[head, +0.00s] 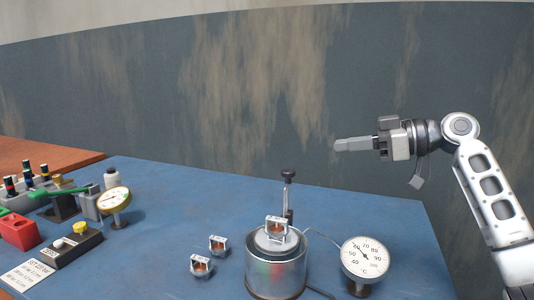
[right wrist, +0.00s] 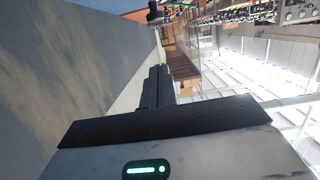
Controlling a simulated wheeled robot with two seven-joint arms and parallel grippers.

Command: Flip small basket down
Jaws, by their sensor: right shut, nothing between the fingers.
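A silver metal pot (head: 277,274) stands at the front middle of the blue table. A small metal holder (head: 277,229) with a copper-coloured inside sits on its top; I cannot tell for sure whether this is the small basket. A thin upright rod with a black knob (head: 289,174) rises behind it. My right gripper (head: 340,144) is above and to the right of the pot, well apart from it, pointing left. Its fingers are together and empty, as they also show in the right wrist view (right wrist: 157,86). My left gripper is not in view.
Two similar small holders (head: 218,244) (head: 202,265) lie left of the pot. A round dial gauge (head: 365,258) stands to its right. At the left are a brass gauge (head: 116,199), a switch box (head: 74,248) and a red block (head: 19,231). The table's back middle is clear.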

